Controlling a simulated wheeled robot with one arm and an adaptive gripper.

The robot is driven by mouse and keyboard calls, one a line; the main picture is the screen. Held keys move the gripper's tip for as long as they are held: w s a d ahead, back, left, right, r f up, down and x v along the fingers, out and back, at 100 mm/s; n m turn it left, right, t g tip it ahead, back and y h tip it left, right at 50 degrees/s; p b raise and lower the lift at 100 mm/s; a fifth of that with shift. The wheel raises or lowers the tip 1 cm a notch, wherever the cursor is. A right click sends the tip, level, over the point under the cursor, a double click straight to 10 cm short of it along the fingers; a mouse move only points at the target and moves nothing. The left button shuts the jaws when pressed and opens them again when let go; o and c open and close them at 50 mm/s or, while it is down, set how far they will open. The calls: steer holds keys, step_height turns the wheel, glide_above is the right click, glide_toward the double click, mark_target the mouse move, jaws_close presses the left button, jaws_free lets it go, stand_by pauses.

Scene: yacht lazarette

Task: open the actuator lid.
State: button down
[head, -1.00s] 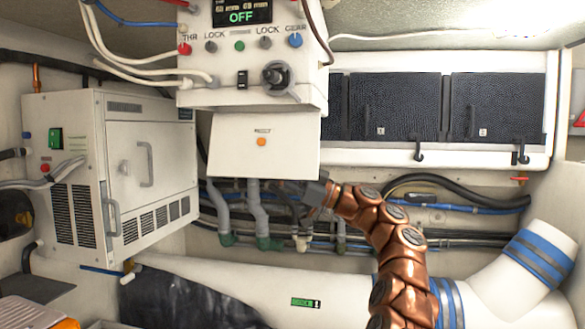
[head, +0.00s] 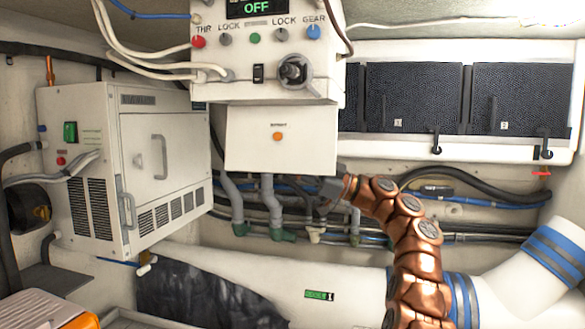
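A white flat-fronted panel with an orange button (head: 278,136) hangs under the control box; it looks like the actuator lid, but its label is too small to read. It appears closed, with no gap visible at its edges. My gripper (head: 328,192) is the dark grey end of the copper arm. It is just below the panel's lower right corner, in front of the pipes. I cannot tell whether it touches the panel. Its fingers are small and partly lost against the dark hoses, and nothing is clearly held.
The control box (head: 235,78) with knobs and an "OFF" display is above. A white cabinet (head: 125,165) with handles stands left. Dark-fronted lockers (head: 415,100) are at right. Hoses and pipes (head: 272,205) run behind my gripper. A large white pipe (head: 230,275) crosses below.

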steer(key=c, duration=1.3)
jaws_free()
steer(key=shift+s+r, duration=0.45)
steer(key=shift+r, duration=0.3)
steer(key=shift+o, duration=0.2)
steer(key=shift+w+d+f, duration=0.1)
steer(key=shift+d+f, duration=0.05)
steer(key=shift+d, duration=0.1)
steer(key=shift+d+f, duration=0.15)
steer(key=v, duration=1.1)
steer(key=shift+f, duration=0.35)
steer(key=shift+w, duration=0.2)
